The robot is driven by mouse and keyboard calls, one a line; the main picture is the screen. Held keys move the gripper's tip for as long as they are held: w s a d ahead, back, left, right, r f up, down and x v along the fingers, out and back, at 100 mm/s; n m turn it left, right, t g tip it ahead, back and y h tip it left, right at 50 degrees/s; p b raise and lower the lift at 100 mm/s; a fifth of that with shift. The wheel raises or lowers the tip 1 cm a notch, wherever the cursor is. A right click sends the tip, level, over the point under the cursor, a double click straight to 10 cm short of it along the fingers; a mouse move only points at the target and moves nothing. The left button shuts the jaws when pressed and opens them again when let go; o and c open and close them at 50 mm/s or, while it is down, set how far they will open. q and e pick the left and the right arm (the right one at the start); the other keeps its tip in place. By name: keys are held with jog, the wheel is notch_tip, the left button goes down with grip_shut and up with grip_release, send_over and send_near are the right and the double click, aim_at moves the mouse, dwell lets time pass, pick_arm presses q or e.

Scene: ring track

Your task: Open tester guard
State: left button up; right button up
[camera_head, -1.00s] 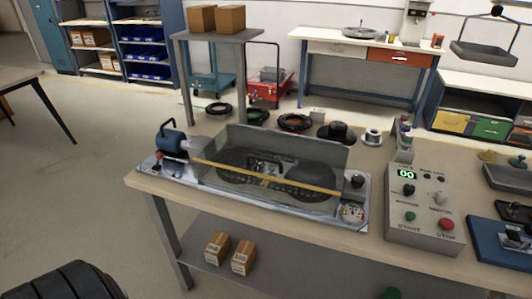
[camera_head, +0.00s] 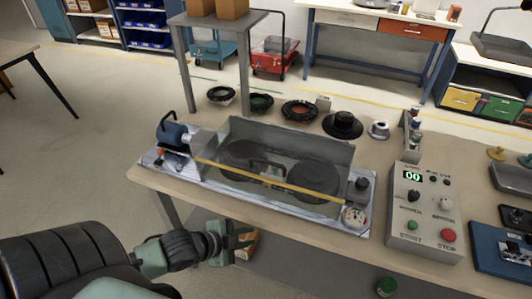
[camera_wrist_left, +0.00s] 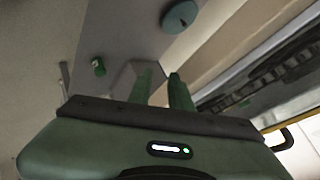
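The tester (camera_head: 185,178) lies along the front of the table, with a blue motor at its left end and a dial at its right end. Its see-through guard (camera_head: 230,182) lies down over two dark round parts, with a yellow strip along its front edge and a dark handle (camera_head: 266,167). A grey panel stands upright behind it. My left gripper (camera_head: 250,240) is open and empty, in front of the table edge and below the guard. In the left wrist view its green fingers (camera_wrist_left: 162,85) stand apart, with the yellow strip at the lower right. My right gripper is not in view.
A control box (camera_head: 425,208) with a green "00" display stands right of the tester. Several rings and a black hub (camera_head: 342,124) lie behind it. A small carton on the lower shelf (camera_head: 285,265) is partly hidden by my left gripper. A green-lidded jar (camera_head: 387,287) is there too.

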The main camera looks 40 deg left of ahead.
aim_at(265, 163)
pick_arm(q)
jog(key=w+a+r+m+t+h, duration=0.1)
jog(key=r+m, duration=0.1)
jog(key=w+a+r+m+h, duration=0.1)
jog(key=w+r+m, duration=0.1)
jog(key=r, duration=0.1)
jog(key=w+a+r+m+t+h, duration=0.1)
jog(key=w+a+r+m, duration=0.1)
jog(key=shift+a+r+t, duration=0.1)
jog(key=shift+r+t, duration=0.2)
jog(key=shift+r, duration=0.1)
jog(key=w+a+r+m+t+h, duration=0.25)
jog(key=r+m, duration=0.25)
jog(key=r, duration=0.3)
jog(key=shift+g+h, duration=0.35)
jog(key=b+x, duration=0.1)
jog(key=x, duration=0.1)
jog(key=b+x, duration=0.1)
jog(key=b, duration=0.1)
jog(key=b+x, duration=0.1)
jog(key=x, duration=0.1)
jog(key=shift+w+a+r, duration=0.1)
jog(key=shift+w+a, duration=0.1)
jog(key=shift+w, duration=0.4)
jog(key=shift+b+x, duration=0.6)
jog(key=shift+x, duration=0.65)
jog(key=shift+r, duration=0.1)
grip_shut()
